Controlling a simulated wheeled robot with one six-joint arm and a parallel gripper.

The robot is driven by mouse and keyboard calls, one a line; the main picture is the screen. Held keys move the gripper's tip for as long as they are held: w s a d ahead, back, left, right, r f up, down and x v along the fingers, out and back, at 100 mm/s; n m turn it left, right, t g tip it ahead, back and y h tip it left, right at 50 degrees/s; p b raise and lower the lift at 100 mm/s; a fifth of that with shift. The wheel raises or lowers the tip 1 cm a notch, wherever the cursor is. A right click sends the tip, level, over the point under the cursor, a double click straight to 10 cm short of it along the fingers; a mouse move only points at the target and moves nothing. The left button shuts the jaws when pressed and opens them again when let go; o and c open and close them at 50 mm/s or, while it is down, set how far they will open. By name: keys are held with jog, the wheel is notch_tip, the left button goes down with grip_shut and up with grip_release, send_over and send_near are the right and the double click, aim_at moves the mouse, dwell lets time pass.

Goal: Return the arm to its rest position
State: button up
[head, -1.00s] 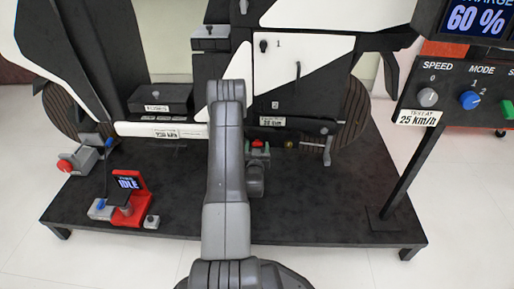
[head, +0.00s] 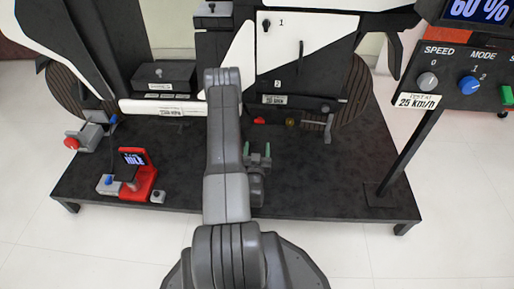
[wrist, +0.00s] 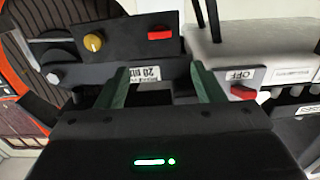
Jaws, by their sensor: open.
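My grey arm reaches forward over the black platform in the head view. My gripper (head: 257,152) is at its end, partly behind the arm's own link, with two green fingers pointing at the chassis. In the wrist view my gripper (wrist: 158,85) shows its green fingers spread apart with nothing between them. Beyond the fingertips are a "20 mm"-like label, a yellow knob (wrist: 93,42) and a red button (wrist: 159,33). A second red part (wrist: 243,92) sits beside an "OFF" label, close to the right finger. The fingers appear apart from these parts.
The black platform (head: 320,180) holds the black and white chassis. A red stand with an "IDLE" screen (head: 133,158) is at left. A control panel (head: 465,80) on a post stands at right. The platform's front right area is clear.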

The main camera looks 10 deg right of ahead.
aim_at(259, 122)
dwell(0.6)
jog(key=b+x, duration=0.4)
jog(key=x, duration=1)
jog(key=shift+s+f, duration=0.1)
jog(key=shift+s+a, duration=0.1)
jog(key=shift+s, duration=0.05)
